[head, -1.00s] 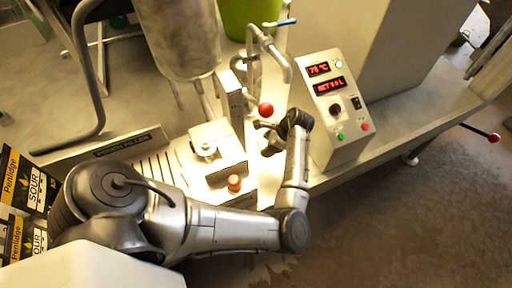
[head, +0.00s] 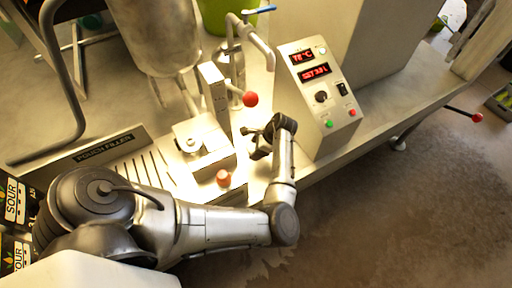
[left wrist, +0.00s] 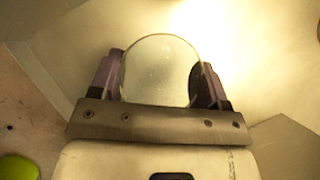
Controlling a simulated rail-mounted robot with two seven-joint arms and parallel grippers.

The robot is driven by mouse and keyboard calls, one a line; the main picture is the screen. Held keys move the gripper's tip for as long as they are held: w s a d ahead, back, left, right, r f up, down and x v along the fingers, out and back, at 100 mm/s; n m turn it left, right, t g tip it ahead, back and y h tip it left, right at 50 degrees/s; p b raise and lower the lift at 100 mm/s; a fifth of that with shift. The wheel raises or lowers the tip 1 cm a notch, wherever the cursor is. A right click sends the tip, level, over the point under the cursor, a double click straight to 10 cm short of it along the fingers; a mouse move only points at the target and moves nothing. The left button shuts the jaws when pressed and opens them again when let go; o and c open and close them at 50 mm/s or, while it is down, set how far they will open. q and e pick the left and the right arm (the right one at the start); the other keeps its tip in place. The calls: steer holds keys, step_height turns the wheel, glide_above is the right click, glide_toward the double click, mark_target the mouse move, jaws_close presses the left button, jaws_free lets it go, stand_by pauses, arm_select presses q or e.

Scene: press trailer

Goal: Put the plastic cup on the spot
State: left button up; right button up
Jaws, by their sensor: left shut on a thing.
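My left gripper (head: 250,142) is over the steel bench, between the pouch filler and the control box. In the left wrist view its two fingers stand on either side of a clear, round-edged plastic cup (left wrist: 160,70), and it is shut on the cup. In the head view the cup cannot be made out at the fingers. I cannot make out a marked spot in either view. My right gripper is not in view.
A lever with a red ball knob (head: 250,99) stands just behind the gripper. The control box (head: 318,98) is to its right, an orange-red button (head: 223,178) to its left. A tap (head: 262,50) rises behind. The bench (head: 405,110) is clear right of the box.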

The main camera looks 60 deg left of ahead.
arm_select(q)
steer(key=o, duration=0.9)
steer(key=shift+f, duration=0.15)
steer(key=shift+r, duration=0.2)
steer(key=p+v, duration=0.2)
steer(key=v, duration=0.8)
steer(key=shift+o, duration=0.5)
steer(key=shift+p+v, duration=0.4)
steer(key=shift+v, duration=0.6)
